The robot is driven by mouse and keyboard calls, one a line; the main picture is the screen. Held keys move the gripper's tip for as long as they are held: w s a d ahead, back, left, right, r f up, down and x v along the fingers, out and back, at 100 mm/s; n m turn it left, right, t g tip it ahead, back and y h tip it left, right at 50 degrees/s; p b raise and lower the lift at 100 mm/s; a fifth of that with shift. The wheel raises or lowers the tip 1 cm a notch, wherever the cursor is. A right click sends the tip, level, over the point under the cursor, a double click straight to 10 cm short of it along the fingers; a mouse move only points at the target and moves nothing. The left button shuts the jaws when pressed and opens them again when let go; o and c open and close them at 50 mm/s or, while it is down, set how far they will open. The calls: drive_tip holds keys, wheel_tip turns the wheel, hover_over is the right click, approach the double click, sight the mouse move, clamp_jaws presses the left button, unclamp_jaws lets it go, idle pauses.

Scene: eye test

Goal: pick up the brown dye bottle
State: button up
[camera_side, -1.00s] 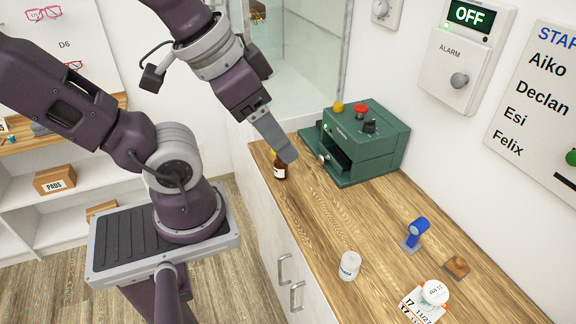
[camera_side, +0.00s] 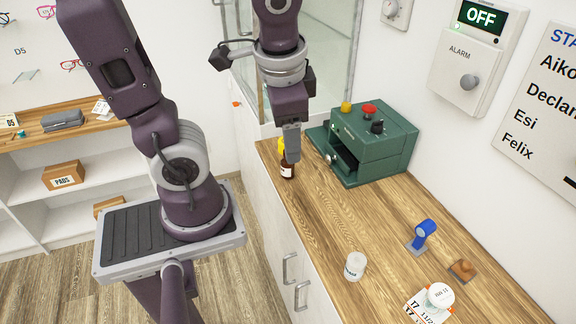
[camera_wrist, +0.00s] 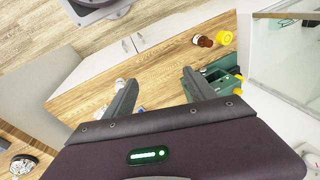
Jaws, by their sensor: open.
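The brown dye bottle (camera_side: 287,171), dark with a pale label, stands near the edge of the wooden counter. In the wrist view it appears at the upper right (camera_wrist: 205,41), beyond the right finger's tip. My gripper (camera_side: 292,157) points down in the side view, its fingers overlapping the area just above the bottle. In the wrist view my gripper (camera_wrist: 160,77) is open, with nothing between its fingers. The bottle is outside the gap between them.
A green machine (camera_side: 370,142) stands to the right. A white jar (camera_side: 355,266), a blue-handled item (camera_side: 422,234) and a brown stamp (camera_side: 462,270) are further forward. The middle counter is clear.

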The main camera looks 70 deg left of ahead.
drive_tip(key=w+a+f+m+y, duration=0.2)
drive_tip(key=a+f+m, duration=0.3)
drive_tip(key=f, duration=0.3)
drive_tip(key=w+a+f+m+g+y, duration=0.1)
drive_tip(key=w+a+f+m+y, duration=0.2)
drive_tip(key=f, duration=0.6)
drive_tip(key=w+a+f+m+g+y, duration=0.1)
drive_tip(key=w+a+f+m+y, duration=0.2)
drive_tip(key=a+f+m+y, duration=0.3)
drive_tip(key=shift+w+a+f+m, duration=0.15)
drive_tip(key=shift+a+f+m, duration=0.2)
drive_tip(key=shift+a+f, duration=0.3)
drive_tip(key=shift+w+a+f+m, duration=0.1)
drive_tip(key=shift+a+f+m, duration=0.25)
drive_tip(key=shift+a+f, duration=0.3)
drive_tip(key=x, duration=0.7)
drive_tip(key=shift+w+r, duration=0.15)
drive_tip(key=shift+w, duration=0.15)
clamp_jaws()
